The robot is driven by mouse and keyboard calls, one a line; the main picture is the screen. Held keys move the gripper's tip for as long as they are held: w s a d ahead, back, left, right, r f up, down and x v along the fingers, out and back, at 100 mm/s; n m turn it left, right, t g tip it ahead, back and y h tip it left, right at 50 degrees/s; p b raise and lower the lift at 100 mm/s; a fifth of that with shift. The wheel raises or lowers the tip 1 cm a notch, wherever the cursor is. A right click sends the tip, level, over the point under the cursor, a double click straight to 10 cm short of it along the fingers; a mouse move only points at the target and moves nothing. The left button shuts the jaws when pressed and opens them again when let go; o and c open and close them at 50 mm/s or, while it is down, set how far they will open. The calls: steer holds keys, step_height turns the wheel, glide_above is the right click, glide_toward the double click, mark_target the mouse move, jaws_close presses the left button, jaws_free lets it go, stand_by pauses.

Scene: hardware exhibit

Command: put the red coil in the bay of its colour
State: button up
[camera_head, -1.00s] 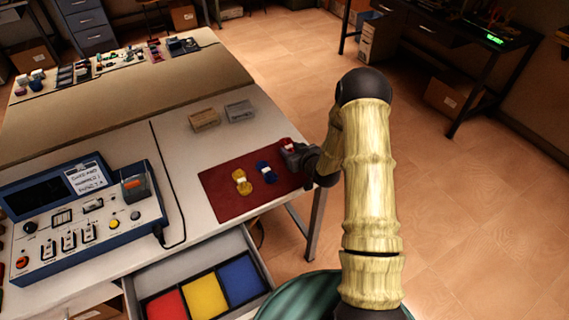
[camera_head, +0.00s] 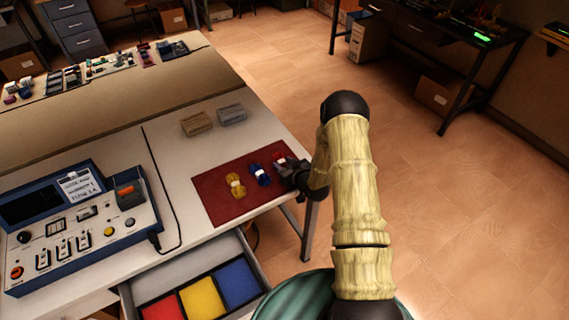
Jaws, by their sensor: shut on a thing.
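The red coil (camera_head: 281,160) is at the right end of the dark red mat (camera_head: 213,198), partly hidden by my gripper (camera_head: 288,167). My gripper is shut on it; whether the coil still touches the mat I cannot tell. The blue coil (camera_head: 260,175) and the yellow coil (camera_head: 236,186) lie on the mat to its left. The open drawer (camera_head: 250,250) below the table's front edge has a red bay (camera_head: 163,308), a yellow bay (camera_head: 202,299) and a blue bay (camera_head: 239,284), all empty where visible.
A blue instrument (camera_head: 75,225) with knobs and a black cable stands on the table at left. Two small boxes, one tan (camera_head: 196,123) and one grey (camera_head: 232,114), stand behind the mat. A green round thing (camera_head: 300,298) is at the bottom edge.

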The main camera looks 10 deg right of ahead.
steer(key=shift+f, duration=0.15)
steer(key=o, duration=1)
steer(key=shift+c, duration=0.2)
steer(key=shift+r, duration=0.3)
steer(key=shift+s+d, duration=0.15)
steer(key=shift+s, duration=0.2)
steer(key=b+v, duration=0.2)
steer(key=v, duration=0.9)
